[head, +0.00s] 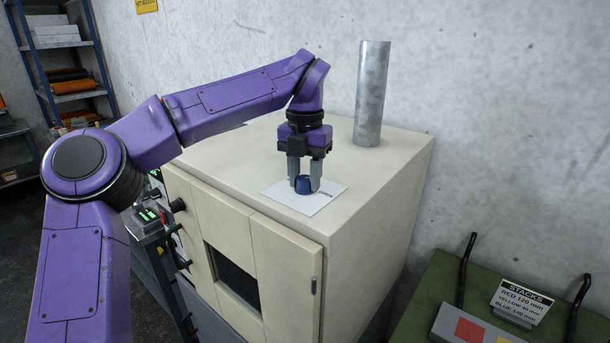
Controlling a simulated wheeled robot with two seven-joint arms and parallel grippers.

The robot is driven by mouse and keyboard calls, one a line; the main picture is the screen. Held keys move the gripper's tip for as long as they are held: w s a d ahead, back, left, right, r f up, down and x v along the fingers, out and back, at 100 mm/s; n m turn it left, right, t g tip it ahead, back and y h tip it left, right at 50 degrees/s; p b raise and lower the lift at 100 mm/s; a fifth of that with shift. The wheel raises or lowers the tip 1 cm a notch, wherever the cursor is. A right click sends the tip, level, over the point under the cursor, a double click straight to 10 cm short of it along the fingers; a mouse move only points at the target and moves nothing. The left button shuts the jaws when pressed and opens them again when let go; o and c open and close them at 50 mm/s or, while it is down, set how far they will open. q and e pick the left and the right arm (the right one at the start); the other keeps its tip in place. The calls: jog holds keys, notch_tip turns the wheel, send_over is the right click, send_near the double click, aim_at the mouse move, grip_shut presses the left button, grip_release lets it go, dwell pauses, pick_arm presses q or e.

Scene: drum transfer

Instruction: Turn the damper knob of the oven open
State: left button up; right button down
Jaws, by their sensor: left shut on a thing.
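The oven (375,225) is a cream cabinet with a dark window in its front door. On its top lies a white plate (318,206), and on the plate stands a small blue damper knob (303,187). My left gripper (304,180) points straight down from above, its two grey fingers shut on the knob, one on each side. Markings on the plate are partly hidden by the fingers and too small to read. My right gripper is not in view.
A grey metal pipe (371,95) stands upright on the oven behind the gripper. A green cart (425,305) with black handles and a "STACKS" sign (523,298) is at lower right. A blue shelf rack (95,60) stands at far left. The oven top right of the plate is clear.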

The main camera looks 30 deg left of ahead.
aim_at(304, 178)
pick_arm(q)
jog(key=shift+d+f+m, duration=0.1)
jog(key=shift+f+m, duration=0.05)
jog(key=shift+m, duration=1.75)
jog(key=o, duration=1)
jog(key=shift+s, duration=0.1)
jog(key=shift+o, duration=0.2)
jog(key=shift+r, duration=0.2)
notch_tip(304, 178, up, 10)
jog(key=shift+r, duration=0.2)
